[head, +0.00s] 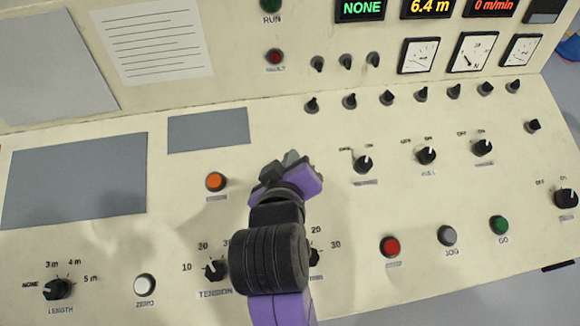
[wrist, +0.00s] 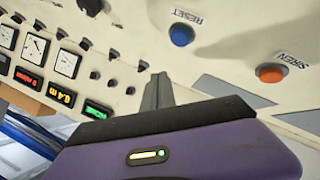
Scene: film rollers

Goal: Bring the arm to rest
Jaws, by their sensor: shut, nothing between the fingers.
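My gripper (head: 291,158) is over the middle of the cream control panel (head: 320,130) in the head view, with my purple and black arm reaching up from the bottom edge. Its fingers are together and hold nothing. In the wrist view the closed fingers (wrist: 158,90) point at the panel face, apart from the blue RESET button (wrist: 181,34) and the orange SIREN button (wrist: 270,73). My arm hides part of the panel in the head view, including part of a dial at its right.
Below are the LENGTH dial (head: 57,289), white ZERO button (head: 145,284), TENSION dial (head: 214,269), red button (head: 390,246), grey JOG button (head: 447,235) and green GO button (head: 499,225). Displays read NONE (head: 361,9), 6.4 m (head: 429,7) and 0 m/min (head: 492,6). Grey plates at left are clear.

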